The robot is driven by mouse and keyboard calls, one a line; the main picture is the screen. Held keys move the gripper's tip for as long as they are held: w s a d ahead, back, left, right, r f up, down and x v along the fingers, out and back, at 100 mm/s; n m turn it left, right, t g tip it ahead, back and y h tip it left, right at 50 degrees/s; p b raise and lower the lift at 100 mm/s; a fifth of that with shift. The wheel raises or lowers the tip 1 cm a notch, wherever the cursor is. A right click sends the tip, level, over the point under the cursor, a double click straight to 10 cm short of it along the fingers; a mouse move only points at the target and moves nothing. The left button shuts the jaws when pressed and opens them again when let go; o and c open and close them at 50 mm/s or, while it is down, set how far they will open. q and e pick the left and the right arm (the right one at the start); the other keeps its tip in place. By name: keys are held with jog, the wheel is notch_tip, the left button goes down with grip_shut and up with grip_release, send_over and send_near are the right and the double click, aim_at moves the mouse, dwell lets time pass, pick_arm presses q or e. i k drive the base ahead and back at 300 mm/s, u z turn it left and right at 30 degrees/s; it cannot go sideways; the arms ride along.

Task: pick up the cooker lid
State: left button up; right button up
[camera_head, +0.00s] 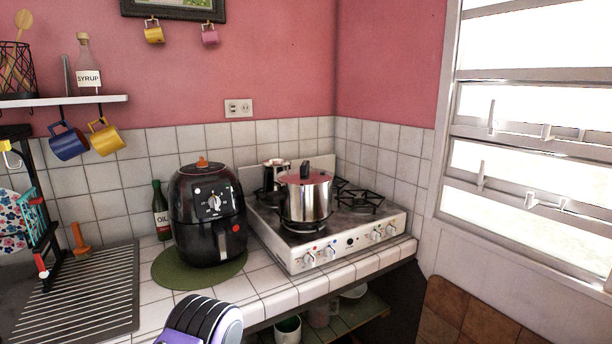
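The cooker lid (318,179) sits on a shiny steel pot (312,202) on the white gas stove. It looks reddish on top, with an upright dark knob (304,170). The pot stands on a front burner. Neither gripper can be made out in the head view. A rounded black and purple part at the bottom edge looks like a piece of my own arm, well in front of the stove and apart from the lid.
A black air fryer (207,225) stands on a green mat (170,272) left of the stove (325,255). A second pot (272,172) is behind the lidded one. An oil bottle (160,212) and drying rack (80,295) are further left. The counter's front strip is clear.

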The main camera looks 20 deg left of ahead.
aim_at(304, 176)
jog(key=u, duration=0.05)
jog(key=k, duration=0.65)
jog(key=z, duration=0.6)
jog(key=i, duration=1.2)
jog(key=u, duration=0.55)
